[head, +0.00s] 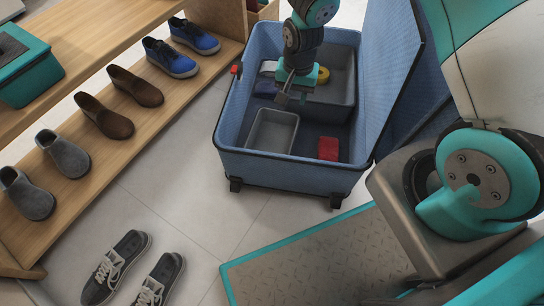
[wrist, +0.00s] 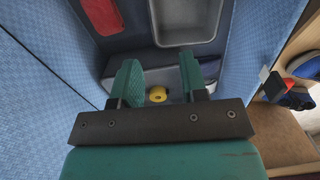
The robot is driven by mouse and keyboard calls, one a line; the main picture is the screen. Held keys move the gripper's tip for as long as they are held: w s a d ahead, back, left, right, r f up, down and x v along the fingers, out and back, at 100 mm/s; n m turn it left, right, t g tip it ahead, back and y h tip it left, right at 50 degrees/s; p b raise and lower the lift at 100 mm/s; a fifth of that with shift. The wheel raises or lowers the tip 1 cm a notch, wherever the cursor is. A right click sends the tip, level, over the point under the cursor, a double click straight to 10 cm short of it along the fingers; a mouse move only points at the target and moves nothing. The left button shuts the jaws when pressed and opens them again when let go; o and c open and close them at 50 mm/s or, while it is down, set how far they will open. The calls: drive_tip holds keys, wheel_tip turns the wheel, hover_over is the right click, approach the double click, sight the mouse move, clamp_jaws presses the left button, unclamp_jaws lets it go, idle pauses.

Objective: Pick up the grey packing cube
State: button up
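An open blue suitcase (head: 290,172) stands on the floor with its lid raised at the right. A small grey open-topped box (head: 272,132), which looks like the packing cube, lies at its front left. It shows at the top of the wrist view (wrist: 187,22) and looks empty. A larger grey bin (head: 338,112) sits at the back of the suitcase, partly hidden by my arm. My gripper (head: 283,97) is over the suitcase, behind the small box. In the wrist view its fingers (wrist: 160,74) are apart with nothing held between them.
A red item (head: 328,148) lies on the suitcase floor, right of the small box. A yellow round thing (head: 323,75) and a dark blue item (head: 266,90) are near the back. A wooden shoe rack (head: 150,118) stands at the left. Floor between rack and suitcase is clear.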

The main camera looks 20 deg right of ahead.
sight(293, 140)
drive_tip(key=shift+m, duration=0.4)
drive_tip(key=f+b, duration=0.3)
drive_tip(key=f, duration=0.3)
drive_tip(key=f+b, duration=0.3)
drive_tip(key=f, duration=0.3)
drive_tip(key=d+f+b, duration=0.1)
drive_tip(key=f+b, duration=0.2)
drive_tip(key=f, duration=0.3)
drive_tip(key=shift+d+f+b, duration=0.1)
drive_tip(key=shift+f+b, duration=0.2)
drive_tip(key=f+b, duration=0.5)
drive_tip(key=shift+s+f, duration=0.15)
drive_tip(key=shift+s, duration=0.2)
drive_tip(key=shift+c, duration=0.2)
clamp_jaws()
